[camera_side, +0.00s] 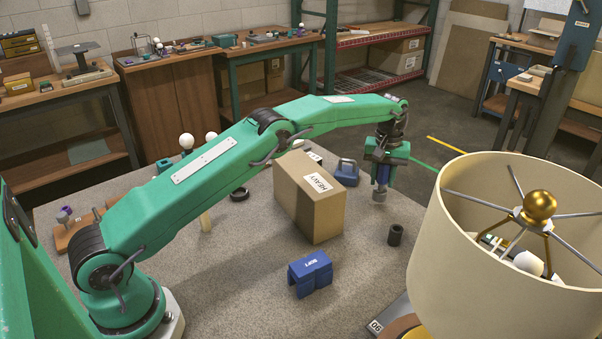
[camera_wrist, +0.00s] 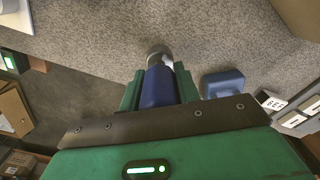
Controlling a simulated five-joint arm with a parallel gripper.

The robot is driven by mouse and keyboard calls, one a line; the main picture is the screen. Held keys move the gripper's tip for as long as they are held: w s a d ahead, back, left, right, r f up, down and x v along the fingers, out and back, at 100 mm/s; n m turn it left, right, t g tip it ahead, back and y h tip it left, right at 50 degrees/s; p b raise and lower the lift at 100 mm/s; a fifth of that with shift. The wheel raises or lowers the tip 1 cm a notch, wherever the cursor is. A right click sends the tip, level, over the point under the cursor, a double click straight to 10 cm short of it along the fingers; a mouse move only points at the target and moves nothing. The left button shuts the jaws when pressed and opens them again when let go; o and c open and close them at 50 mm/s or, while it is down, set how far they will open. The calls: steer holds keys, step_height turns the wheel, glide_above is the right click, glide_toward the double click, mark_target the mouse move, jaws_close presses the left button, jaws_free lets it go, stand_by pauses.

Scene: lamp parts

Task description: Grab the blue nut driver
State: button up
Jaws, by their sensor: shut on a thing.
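The blue nut driver (camera_side: 383,175) is in my gripper (camera_side: 382,168), with its blue handle between the jaws and its grey round end pointing down. In the wrist view the blue handle of the nut driver (camera_wrist: 158,87) sits between the two green fingers of my gripper (camera_wrist: 158,82), and its metal end sticks out past them. My gripper is shut on it, at the far right part of the grey table. I cannot tell whether the grey end touches the table top.
A cardboard box marked HEAVY (camera_side: 309,197) stands left of my gripper. A blue block (camera_side: 311,273), a dark ring-like cylinder (camera_side: 395,235) and a blue-grey case (camera_side: 346,172) lie nearby. A large lampshade (camera_side: 440,240) fills the right front.

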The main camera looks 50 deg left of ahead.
steer(key=shift+r, duration=0.9)
steer(key=s+d+r, duration=0.6)
steer(key=d, duration=0.3)
steer(key=shift+s+d+r, duration=0.25)
steer(key=shift+d+r, duration=0.15)
